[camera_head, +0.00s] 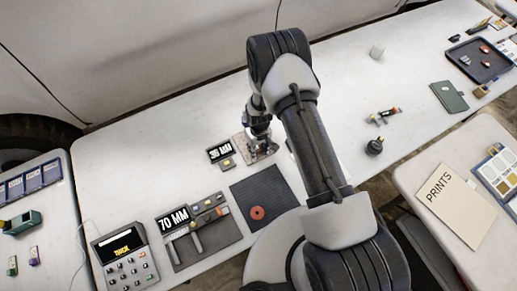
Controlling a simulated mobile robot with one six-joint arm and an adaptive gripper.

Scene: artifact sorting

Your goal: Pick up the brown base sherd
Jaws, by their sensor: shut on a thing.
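My gripper (260,147) points down over a small brownish plate (246,146) on the long white table, left of my arm. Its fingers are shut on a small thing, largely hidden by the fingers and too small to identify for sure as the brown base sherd. I cannot tell whether that thing touches the plate. A reddish-orange round piece with a dark centre (257,213) lies apart on a dark mat (277,190).
A display reading 36 MM (220,151) stands close left of my gripper. A 70 MM display (173,220) with tools and a keypad device (125,258) are at front left. A dark tray (482,77) is at far right. The table's back left is clear.

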